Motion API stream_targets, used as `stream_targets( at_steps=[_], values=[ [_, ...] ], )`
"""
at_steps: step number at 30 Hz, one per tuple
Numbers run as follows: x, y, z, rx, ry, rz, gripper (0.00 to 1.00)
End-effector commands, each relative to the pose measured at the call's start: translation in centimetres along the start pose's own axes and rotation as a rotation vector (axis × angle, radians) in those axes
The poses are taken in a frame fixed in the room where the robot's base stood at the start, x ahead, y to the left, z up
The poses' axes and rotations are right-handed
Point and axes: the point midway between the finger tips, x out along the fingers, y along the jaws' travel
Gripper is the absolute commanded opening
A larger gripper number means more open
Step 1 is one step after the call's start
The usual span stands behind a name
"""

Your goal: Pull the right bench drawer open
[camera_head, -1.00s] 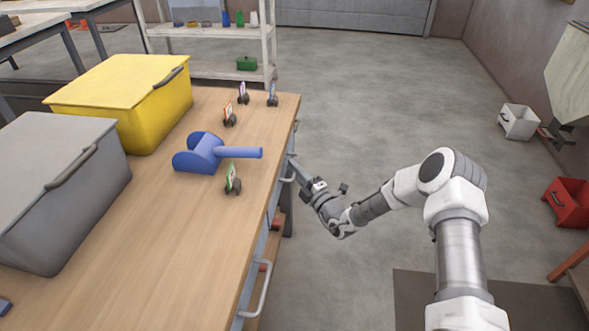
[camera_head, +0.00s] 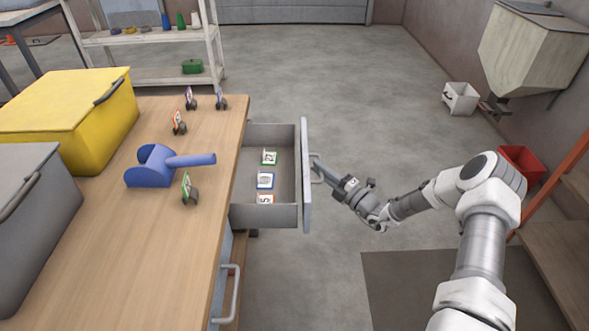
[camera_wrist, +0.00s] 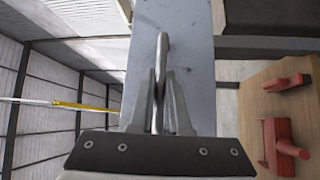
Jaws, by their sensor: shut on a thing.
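The bench drawer (camera_head: 270,216) at the far end of the bench stands well out from the wooden bench (camera_head: 150,270). Several small cards with coloured edges lie inside it, among them a green-edged card (camera_head: 269,158) and a blue-edged card (camera_head: 265,181). My gripper (camera_head: 319,172) is shut on the drawer's handle (camera_head: 314,160), in front of the drawer face. In the wrist view the handle (camera_wrist: 162,55) runs between the two fingers, with the grey drawer front (camera_wrist: 195,60) behind it. A second drawer handle (camera_head: 232,295) is nearer on the bench side.
A yellow bin (camera_head: 70,110), a grey bin (camera_head: 40,220), a blue scoop (camera_head: 150,170) and several small card holders stand on the bench. A shelf rack (camera_head: 140,35) is behind. A white bin (camera_head: 460,98) and red bin (camera_head: 520,165) are at right. Open floor lies beyond the drawer.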

Motion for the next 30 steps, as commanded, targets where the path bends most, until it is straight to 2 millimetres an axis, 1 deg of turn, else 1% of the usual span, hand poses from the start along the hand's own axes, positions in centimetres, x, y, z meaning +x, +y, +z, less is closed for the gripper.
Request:
stream_targets(
  at_steps=[1,6,12,18,29,30],
  values=[
    [-1.0,0.1,1.0,-0.001,-0.004,-0.001,0.0],
    [-3.3,0.7,3.2,-0.002,-0.002,-0.001,0.0],
    [-5.0,1.2,4.9,-0.001,-0.001,-0.001,0.0],
    [-5.7,1.4,5.6,0.0,0.0,-0.001,0.0],
    [-5.7,1.4,5.7,0.001,0.0,-0.001,0.0],
    [-5.7,1.4,5.7,0.001,0.0,-0.001,0.18]
  ],
)
